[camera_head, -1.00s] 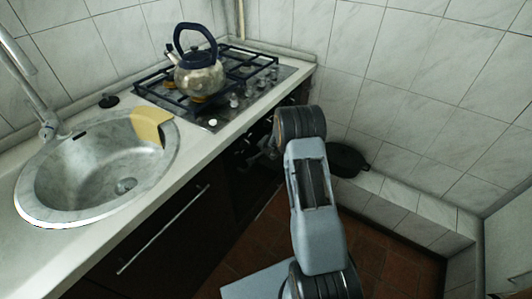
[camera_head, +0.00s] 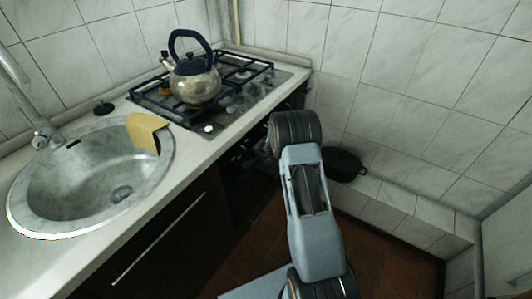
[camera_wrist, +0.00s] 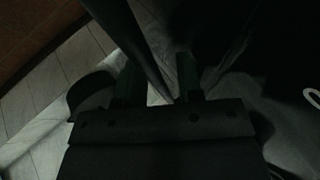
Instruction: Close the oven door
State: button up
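The oven is the dark front (camera_head: 252,172) below the stove top on the counter. It is in deep shadow, and my arm covers part of it, so I cannot tell how far its door stands open. My gripper is mostly hidden behind my arm in the head view, near the oven front. In the wrist view my gripper (camera_wrist: 159,78) has its two dark fingers apart. A long dark edge or bar (camera_wrist: 136,40) runs between and beyond the fingers; I cannot tell if it is part of the door or whether they touch it.
A kettle (camera_head: 195,82) stands on the black stove grate (camera_head: 252,75). Left of it is a round sink (camera_head: 30,190) with a yellow cloth (camera_head: 145,131) on its rim. A dark pan (camera_head: 344,163) rests on the tiled ledge at right. Brown floor (camera_head: 240,265) shows below.

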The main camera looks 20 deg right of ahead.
jog(key=p+v, duration=0.1)
jog(key=v, duration=1.2)
jog(key=shift+r, duration=0.15)
jog(key=shift+s, duration=0.1)
jog(key=s+a+r+n+g+y+p, duration=0.35)
jog(key=s+a+r+n+y, duration=0.2)
jog(key=s+a+r, duration=0.45)
jog(key=s+a+r+n+h+p, duration=0.2)
jog(key=s+r+n+h+p, duration=0.3)
jog(key=s+r, duration=1.1)
jog(key=n+p, duration=0.2)
jog(key=shift+r+g+p, duration=0.15)
jog(key=shift+g+p, duration=0.15)
jog(key=shift+g, duration=0.05)
